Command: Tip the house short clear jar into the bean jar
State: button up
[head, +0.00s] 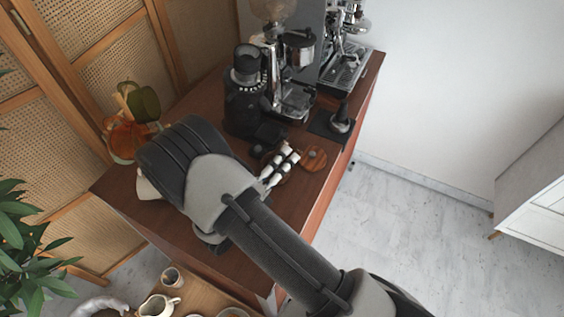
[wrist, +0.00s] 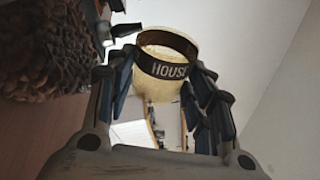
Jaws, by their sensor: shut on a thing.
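My gripper (wrist: 162,78) is shut on the house short clear jar (wrist: 163,60), a short clear cylinder with a dark band reading HOUSE. The fingers sit on both sides of it. Pale stuff shows inside its wall; how much it holds I cannot tell. The jar looks tilted in the wrist view, which is itself rolled. A brown, bumpy mass like coffee beans (wrist: 45,52) fills the upper left of the wrist view, apart from the jar. Whether it lies in the bean jar I cannot tell.
A black grinder (head: 246,90) and an espresso machine (head: 345,65) stand at the back of the wooden counter (head: 180,235). An orange glass vessel (head: 125,138) stands at its left end. White and black pieces (head: 281,163) lie beside my arm. A lower shelf holds a pitcher (head: 158,305).

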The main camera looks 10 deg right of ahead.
jog(key=f+m+g+b, duration=0.1)
jog(key=m, duration=0.2)
jog(key=shift+f+b, duration=0.2)
jog(key=shift+b, duration=0.1)
jog(key=shift+s+f+m+g+y+b, duration=0.15)
jog(key=shift+m+b, duration=0.25)
jog(key=shift+m, duration=0.2)
jog(key=shift+w+f+m+g+y+b, duration=0.15)
jog(key=shift+m+b, duration=0.25)
jog(key=shift+m, duration=0.2)
jog(key=shift+s+d+r+m+p, duration=0.3)
jog(key=shift+d+r+m+p, duration=0.1)
jog(key=shift+r+m+p, duration=0.2)
jog(key=shift+s+d+r+m+y, duration=0.15)
jog(key=shift+d+r+m+y, duration=0.1)
jog(key=shift+d+m+y, duration=0.5)
jog(key=m, duration=0.2)
jog(key=shift+s+d+r+m+g, duration=0.15)
jog(key=shift+s+d+m+g, duration=0.15)
jog(key=shift+s+m, duration=0.1)
jog(key=shift+s+d+r+m+y+b, duration=0.1)
jog(key=shift+d+m+y+b, duration=0.15)
jog(key=shift+m, duration=0.3)
jog(key=shift+s+d+r+m+y+b, duration=0.15)
jog(key=shift+m+y+b, duration=0.15)
jog(key=shift+m, duration=0.2)
jog(key=shift+w, duration=0.1)
